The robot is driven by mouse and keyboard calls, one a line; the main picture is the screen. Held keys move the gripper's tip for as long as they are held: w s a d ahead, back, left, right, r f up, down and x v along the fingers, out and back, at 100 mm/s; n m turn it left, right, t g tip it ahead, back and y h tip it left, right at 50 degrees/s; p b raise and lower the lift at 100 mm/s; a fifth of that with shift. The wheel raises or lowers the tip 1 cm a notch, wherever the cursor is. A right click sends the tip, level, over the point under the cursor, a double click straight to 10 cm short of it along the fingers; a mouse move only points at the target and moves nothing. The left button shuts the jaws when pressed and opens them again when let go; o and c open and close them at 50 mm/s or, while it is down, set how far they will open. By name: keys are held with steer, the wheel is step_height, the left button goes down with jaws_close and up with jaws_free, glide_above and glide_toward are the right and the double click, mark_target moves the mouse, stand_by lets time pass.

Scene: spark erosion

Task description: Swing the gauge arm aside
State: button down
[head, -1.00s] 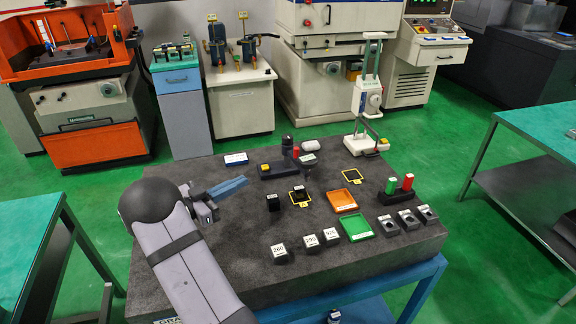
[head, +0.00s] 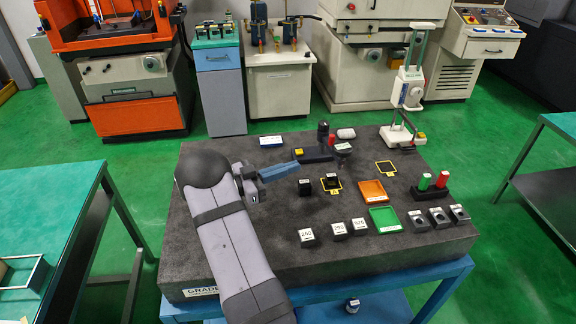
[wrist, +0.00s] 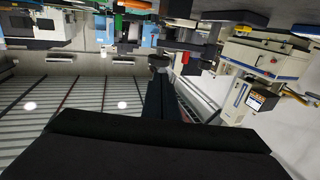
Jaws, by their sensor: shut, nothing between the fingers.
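A dark gauge stand (head: 318,157) with a yellow button on its base is toward the back of the granite table.
A white height gauge (head: 411,90) stands at the back right. Yellow-framed squares, an orange tray (head: 373,190), a green tray (head: 385,219), red and green cylinders (head: 433,180) and several numbered blocks (head: 307,238) occupy the middle and right.

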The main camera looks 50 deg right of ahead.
steer(key=p, duration=0.5)
glide_toward(335, 154)
steer(key=x, duration=0.4)
steer(key=shift+w+d, duration=0.15)
steer(key=shift+d, duration=0.35)
steer(key=shift+x, duration=0.85)
steer(key=shift+f, duration=0.1)
steer(key=shift+s+d+n+t+h, duration=0.3)
steer(key=shift+s+d+n+t, duration=0.1)
steer(key=shift+s+n+t, duration=0.25)
steer(key=s+d+n+t, duration=0.1)
steer(key=t, duration=0.1)
steer(key=s+d+n+t+h+b, duration=0.1)
steer(key=s+t, duration=0.1)
steer(key=s+d+n+t+b, duration=0.1)
steer(key=d+t, duration=0.1)
steer(key=shift+s+f+n, duration=0.2)
steer(key=shift+s+n, duration=0.05)
steer(key=shift+n, duration=0.1)
steer(key=s+d+n+t+b, duration=0.2)
steer(key=d+n+t+b, duration=0.1)
steer(key=d+t+b, duration=0.3)
steer(key=d+r+b, duration=0.1)
steer(key=d+b, duration=0.1)
steer(key=b, duration=0.1)
steer(key=shift+d+n, duration=0.2)
steer(key=shift+n, duration=0.2)
